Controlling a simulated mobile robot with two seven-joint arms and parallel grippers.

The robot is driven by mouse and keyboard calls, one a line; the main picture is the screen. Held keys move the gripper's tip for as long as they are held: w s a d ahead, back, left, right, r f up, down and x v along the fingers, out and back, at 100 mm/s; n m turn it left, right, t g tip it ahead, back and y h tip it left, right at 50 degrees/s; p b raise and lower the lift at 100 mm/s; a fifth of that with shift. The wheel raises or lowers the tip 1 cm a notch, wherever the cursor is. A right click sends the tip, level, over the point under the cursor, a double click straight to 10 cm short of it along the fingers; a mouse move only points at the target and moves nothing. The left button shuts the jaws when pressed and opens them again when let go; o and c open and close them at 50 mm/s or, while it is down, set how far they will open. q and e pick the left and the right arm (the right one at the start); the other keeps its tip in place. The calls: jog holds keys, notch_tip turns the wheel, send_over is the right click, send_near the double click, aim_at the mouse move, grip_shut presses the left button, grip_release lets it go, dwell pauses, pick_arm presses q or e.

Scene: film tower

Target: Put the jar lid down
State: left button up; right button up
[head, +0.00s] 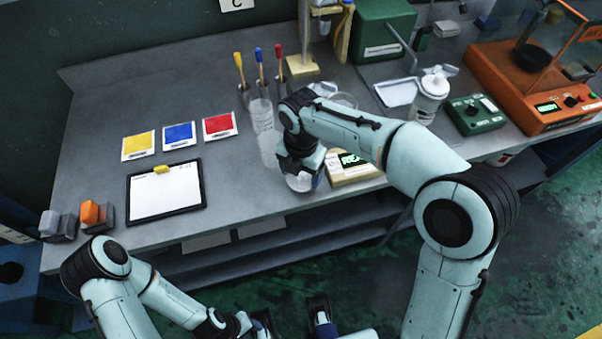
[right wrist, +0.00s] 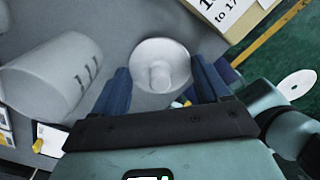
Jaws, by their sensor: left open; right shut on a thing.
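The jar lid (right wrist: 162,66), a pale round disc with a knob, shows between the two blue fingers of my right gripper (right wrist: 164,84) in the right wrist view. My right gripper is shut on it. In the head view the pale lid (head: 300,182) shows below my right gripper (head: 304,172), near the bench's front edge; I cannot tell whether it touches the bench. My left gripper (head: 292,318) is open and empty, low in front of the bench. A clear vessel with dark marks (right wrist: 55,75) is left of the lid in the right wrist view.
A box with a green display (head: 352,168) stands just right of my right gripper, partly behind my arm. A clipboard (head: 165,192) and coloured cards (head: 179,136) lie left. Bare bench (head: 235,185) lies between clipboard and gripper.

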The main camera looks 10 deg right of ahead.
jog(key=shift+f, duration=0.35)
jog(key=shift+f, duration=0.1)
jog(key=o, duration=1)
jog(key=shift+o, duration=0.2)
notch_tip(320, 180, up, 12)
jog(key=p, duration=0.2)
jog(key=shift+p, duration=0.3)
